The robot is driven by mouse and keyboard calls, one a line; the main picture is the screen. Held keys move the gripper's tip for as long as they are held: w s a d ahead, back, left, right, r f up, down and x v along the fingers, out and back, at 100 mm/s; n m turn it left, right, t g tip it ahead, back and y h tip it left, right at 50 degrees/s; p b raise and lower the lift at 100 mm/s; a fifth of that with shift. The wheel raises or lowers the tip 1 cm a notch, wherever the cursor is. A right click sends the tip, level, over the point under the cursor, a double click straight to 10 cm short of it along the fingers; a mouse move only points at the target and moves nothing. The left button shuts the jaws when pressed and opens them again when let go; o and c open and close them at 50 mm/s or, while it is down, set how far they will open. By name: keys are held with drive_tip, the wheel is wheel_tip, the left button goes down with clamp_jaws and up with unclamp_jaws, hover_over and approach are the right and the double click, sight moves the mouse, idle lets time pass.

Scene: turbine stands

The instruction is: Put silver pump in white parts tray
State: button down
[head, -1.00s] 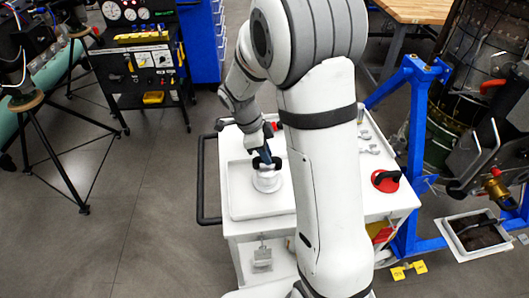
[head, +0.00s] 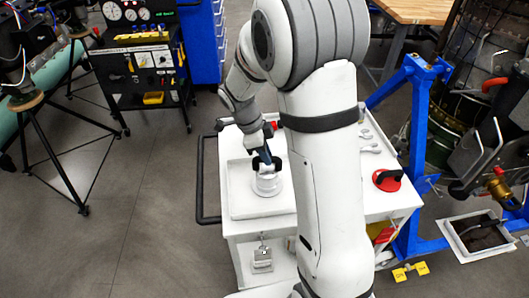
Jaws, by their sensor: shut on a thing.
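The silver pump (head: 268,184) is a short, pale, round body at the left part of a white cart top. It appears within the outline of the white parts tray (head: 242,210), a shallow rimmed tray. I cannot tell whether the pump's base touches the tray floor. My gripper (head: 267,165) comes down from above and is shut on the top of the pump. Its dark fingers partly hide the pump's upper end. The pump looks about upright.
A red and black round tool (head: 386,180) and silver wrenches (head: 368,146) lie on the cart's right side. A black handle (head: 205,180) runs along the cart's left edge. A blue stand (head: 415,130) is close on the right.

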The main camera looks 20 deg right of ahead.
drive_tip(key=shift+s+f, duration=0.4)
drive_tip(key=shift+f, duration=0.2)
drive_tip(key=c, duration=1.8)
unclamp_jaws()
drive_tip(key=o, duration=0.3)
drive_tip(key=shift+w, duration=0.35)
drive_tip(key=o, duration=0.3)
drive_tip(key=shift+s+r, duration=0.15)
drive_tip(key=shift+o, duration=0.3)
drive_tip(key=shift+o, duration=0.4)
drive_tip(key=shift+p+v, duration=1.6)
drive_tip(key=shift+v, duration=2)
